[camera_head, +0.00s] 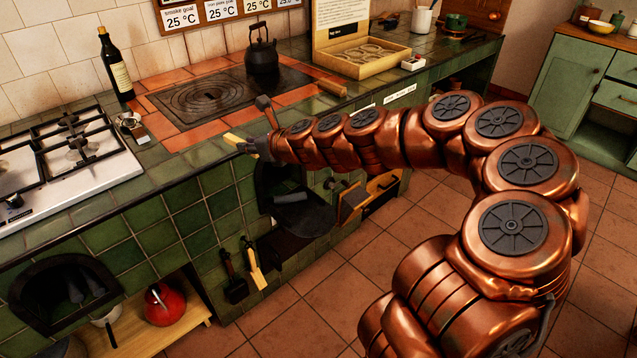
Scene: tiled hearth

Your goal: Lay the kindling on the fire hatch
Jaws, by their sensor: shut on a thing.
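The kindling (232,139) is a pale yellow stick at the tip of my gripper (242,146). My gripper is shut on it and holds it near the front edge of the green-tiled hearth; I cannot tell whether the stick touches the tiles. The fire hatch (306,221) appears as a dark flap standing out from the hearth's front, at a dark opening, below and right of my gripper. Dark pieces lie at that opening. My fingers and wrist hide part of the stick.
A black kettle (262,52) stands on the black hotplate (205,97). A dark bottle (115,65) and a white gas hob (62,160) are to the left. A wooden box (362,58) stands behind my arm. Tools (252,265) hang below. The tiled floor at lower centre is clear.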

